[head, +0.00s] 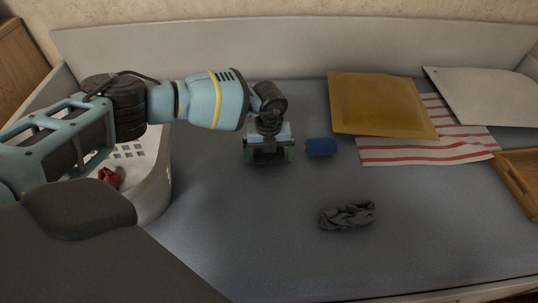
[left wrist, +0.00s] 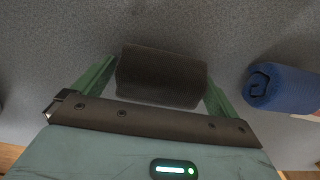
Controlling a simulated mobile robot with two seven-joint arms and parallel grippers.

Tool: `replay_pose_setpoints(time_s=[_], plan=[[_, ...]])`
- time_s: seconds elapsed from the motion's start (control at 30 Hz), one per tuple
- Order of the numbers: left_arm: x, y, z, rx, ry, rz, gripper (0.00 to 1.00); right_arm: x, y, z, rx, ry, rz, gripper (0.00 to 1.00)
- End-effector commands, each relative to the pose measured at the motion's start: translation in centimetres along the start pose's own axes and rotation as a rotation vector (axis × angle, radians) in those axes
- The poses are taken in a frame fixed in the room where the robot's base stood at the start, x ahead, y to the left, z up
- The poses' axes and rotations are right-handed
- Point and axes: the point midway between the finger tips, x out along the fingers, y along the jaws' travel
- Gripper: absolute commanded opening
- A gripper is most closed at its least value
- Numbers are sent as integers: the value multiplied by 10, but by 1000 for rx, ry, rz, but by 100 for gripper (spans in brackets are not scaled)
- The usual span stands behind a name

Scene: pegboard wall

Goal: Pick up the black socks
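The black socks (left wrist: 162,77) are a dark roll that lies between the two green fingers of my left gripper in the left wrist view. My left gripper (head: 268,158) points down at the grey-blue bed surface in the head view and hides the roll there. Its fingers (left wrist: 160,85) are wide apart, one at each end of the roll. Whether they touch it is hard to tell. My right gripper is not in view.
A blue roll (head: 321,147) lies just right of my left gripper. A crumpled dark grey cloth (head: 347,216) lies nearer. A yellow envelope (head: 381,104), a striped cloth (head: 430,150) and a wooden tray (head: 518,190) are to the right. A white basket (head: 152,180) stands left.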

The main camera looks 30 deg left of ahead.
Motion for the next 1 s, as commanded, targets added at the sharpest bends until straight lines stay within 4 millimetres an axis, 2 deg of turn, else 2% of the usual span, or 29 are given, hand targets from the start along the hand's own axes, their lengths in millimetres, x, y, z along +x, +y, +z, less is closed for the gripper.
replay_pose_setpoints(time_s=[0.03,0.3,0.67,0.83,0.97,1.0], plan=[[0,0,0,0,0,0,91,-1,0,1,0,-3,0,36],[0,0,0,0,0,0,56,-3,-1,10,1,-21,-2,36],[-5,0,0,-1,-1,-1,55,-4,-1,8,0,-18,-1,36],[-21,0,1,-1,-2,-2,55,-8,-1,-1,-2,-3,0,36],[-43,0,0,-1,-2,-3,55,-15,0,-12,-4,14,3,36],[-40,4,-9,2,1,0,55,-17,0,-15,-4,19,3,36]])
